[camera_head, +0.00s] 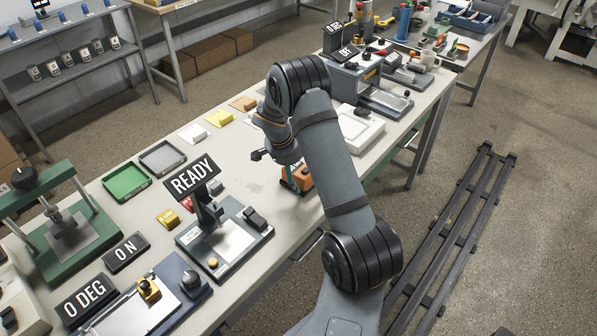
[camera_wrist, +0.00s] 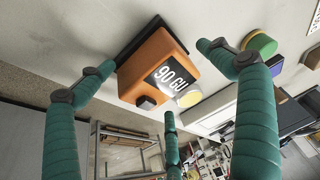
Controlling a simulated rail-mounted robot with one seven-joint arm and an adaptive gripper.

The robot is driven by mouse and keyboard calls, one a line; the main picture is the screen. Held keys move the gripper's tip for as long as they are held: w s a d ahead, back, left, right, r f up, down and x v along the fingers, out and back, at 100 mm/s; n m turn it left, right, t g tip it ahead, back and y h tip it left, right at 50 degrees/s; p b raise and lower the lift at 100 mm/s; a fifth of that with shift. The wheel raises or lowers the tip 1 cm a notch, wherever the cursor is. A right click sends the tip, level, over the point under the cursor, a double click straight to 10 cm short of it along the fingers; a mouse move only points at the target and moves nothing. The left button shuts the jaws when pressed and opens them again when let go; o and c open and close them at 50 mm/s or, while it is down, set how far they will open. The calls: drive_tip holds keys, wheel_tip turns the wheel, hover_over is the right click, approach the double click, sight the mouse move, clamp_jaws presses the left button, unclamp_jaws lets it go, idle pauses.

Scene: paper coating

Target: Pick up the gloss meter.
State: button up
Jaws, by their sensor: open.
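The gloss meter (camera_wrist: 150,68) is an orange block with a dark base, a black "90 GU" display and a dark button. It stands on the table between the spread teal fingers of my gripper (camera_wrist: 157,72) in the wrist view. The fingers are open, with one on each side and a third in front; I see no clear grip on it. In the head view, part of the orange meter (camera_head: 303,179) shows beside my arm, which hides much of it and of my gripper.
A device with a "READY" sign (camera_head: 192,178) stands to the left on the table. A white box-like device (camera_head: 357,128) is to the right. Green (camera_head: 125,181) and grey (camera_head: 162,158) trays and small coloured pads lie near the far edge. The table between is mostly clear.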

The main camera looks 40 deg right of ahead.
drive_tip(key=shift+f, duration=0.1)
drive_tip(key=shift+c, duration=1.2)
drive_tip(key=c, duration=1.5)
drive_tip(key=shift+o, duration=0.2)
